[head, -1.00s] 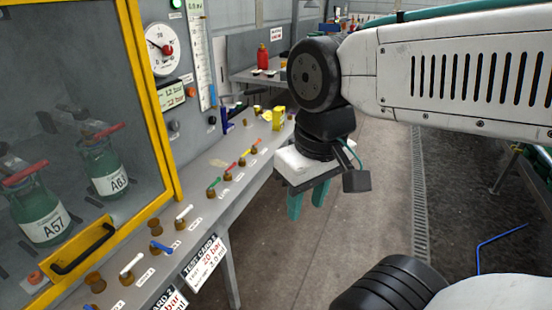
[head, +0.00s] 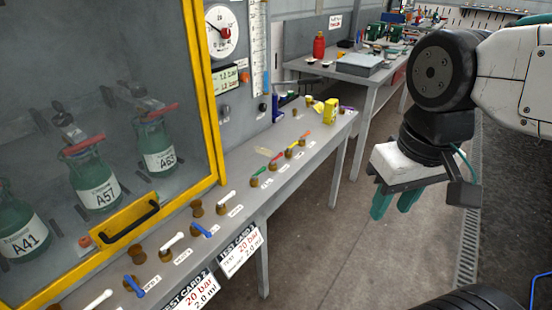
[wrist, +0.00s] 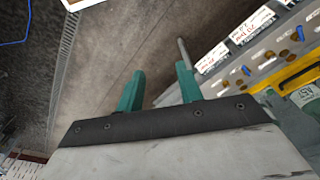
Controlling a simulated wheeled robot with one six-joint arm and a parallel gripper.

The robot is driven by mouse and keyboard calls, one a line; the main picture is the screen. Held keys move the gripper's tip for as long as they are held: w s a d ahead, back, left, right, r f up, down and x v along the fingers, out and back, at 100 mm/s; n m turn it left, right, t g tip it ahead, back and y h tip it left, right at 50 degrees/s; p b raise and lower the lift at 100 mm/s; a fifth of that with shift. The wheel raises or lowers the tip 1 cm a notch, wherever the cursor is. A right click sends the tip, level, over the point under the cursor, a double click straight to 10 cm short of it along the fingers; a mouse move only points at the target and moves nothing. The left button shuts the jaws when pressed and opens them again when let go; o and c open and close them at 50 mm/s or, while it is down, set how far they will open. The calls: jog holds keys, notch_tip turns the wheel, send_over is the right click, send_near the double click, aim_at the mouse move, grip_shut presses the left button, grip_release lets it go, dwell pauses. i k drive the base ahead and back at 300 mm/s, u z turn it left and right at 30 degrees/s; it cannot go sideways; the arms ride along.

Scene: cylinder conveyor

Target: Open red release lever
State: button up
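A small red lever (head: 280,154) sits on a brown knob in a row on the grey bench ledge, in the middle of the head view. A green lever (head: 264,169) is nearer to me, and a yellow lever (head: 292,144) and an orange lever (head: 304,135) are farther along. The labels are too small to read. My gripper (head: 394,203) hangs over the floor to the right of the bench, apart from the levers. Its two teal fingers are spread and empty, as the wrist view (wrist: 160,75) also shows. I cannot pick out the red lever in the wrist view.
White levers (head: 172,242) and blue levers (head: 202,230) stand on the near ledge. A yellow-framed cabinet (head: 207,95) holds green bottles with red handles. Test cards (head: 239,249) hang from the bench's front edge. A second table (head: 372,78) stands behind. Open floor lies right of the bench.

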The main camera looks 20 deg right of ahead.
aim_at(276, 159)
jog(key=z, duration=0.05)
jog(key=i, duration=0.9)
jog(key=u, duration=0.15)
